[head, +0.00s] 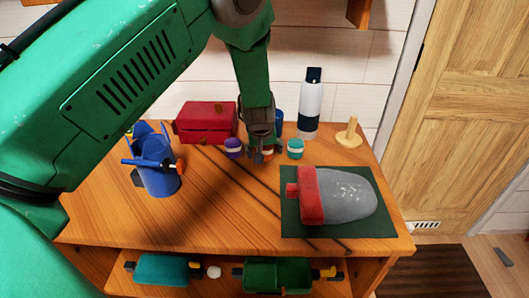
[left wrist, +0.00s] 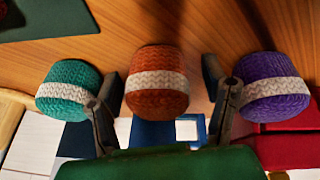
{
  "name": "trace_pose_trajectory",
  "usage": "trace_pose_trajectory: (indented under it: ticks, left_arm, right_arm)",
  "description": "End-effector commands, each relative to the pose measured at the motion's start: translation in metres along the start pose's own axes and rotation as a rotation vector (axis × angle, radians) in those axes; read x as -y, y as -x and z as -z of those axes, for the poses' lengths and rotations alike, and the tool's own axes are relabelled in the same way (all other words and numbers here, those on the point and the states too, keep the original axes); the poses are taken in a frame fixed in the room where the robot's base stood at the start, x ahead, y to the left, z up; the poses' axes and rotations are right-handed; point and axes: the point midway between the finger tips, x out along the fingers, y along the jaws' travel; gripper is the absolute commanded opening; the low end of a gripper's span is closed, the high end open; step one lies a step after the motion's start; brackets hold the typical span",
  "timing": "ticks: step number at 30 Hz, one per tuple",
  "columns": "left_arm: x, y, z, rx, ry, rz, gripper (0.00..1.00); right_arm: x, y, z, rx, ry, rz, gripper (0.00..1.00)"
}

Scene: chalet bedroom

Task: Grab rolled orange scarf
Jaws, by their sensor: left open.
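The rolled orange scarf (left wrist: 157,82) has a pale knitted band. In the left wrist view it sits between the two open fingers of my left gripper (left wrist: 160,108), with a gap on each side. In the head view my left gripper (head: 262,156) points down over the back of the table, and the orange scarf (head: 267,152) is mostly hidden behind it. A rolled teal scarf (head: 295,149) stands to its right and a rolled purple scarf (head: 233,148) to its left. My right gripper is not in view.
A red box (head: 206,122) stands at the back left, and a white and navy bottle (head: 310,105) at the back right. A wooden stand (head: 349,133) is right of the bottle. A blue holder (head: 158,175) is at left. A dark green mat (head: 290,215) carries a grey and red item.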

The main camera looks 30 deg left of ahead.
Motion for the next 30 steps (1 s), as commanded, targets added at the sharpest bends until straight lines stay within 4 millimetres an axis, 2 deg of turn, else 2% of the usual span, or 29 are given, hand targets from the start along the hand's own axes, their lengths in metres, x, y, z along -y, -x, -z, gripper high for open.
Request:
trace_pose_trajectory:
  ticks: [6, 7, 11, 12, 23, 30]
  left_arm:
    - [0.002, -0.002, 0.001, 0.0, 0.001, -0.002, 0.67]
    - [0.002, -0.002, 0.001, 0.0, 0.001, -0.002, 0.64]
    - [0.003, -0.003, 0.002, 0.002, 0.002, -0.002, 0.18]
    - [0.003, -0.003, 0.002, 0.002, 0.002, -0.002, 0.13]
    - [0.002, 0.003, 0.004, 0.002, 0.001, 0.0, 0.13]
    - [-0.004, 0.046, 0.021, -0.002, 0.0, -0.003, 0.13]
  right_arm:
    - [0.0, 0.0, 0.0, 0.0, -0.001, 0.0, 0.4]
    - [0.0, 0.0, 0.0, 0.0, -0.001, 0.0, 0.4]
    - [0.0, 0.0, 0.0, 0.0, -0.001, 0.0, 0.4]
    - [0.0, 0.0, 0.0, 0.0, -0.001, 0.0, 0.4]
    - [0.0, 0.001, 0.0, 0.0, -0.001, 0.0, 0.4]
    - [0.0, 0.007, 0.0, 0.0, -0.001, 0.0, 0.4]
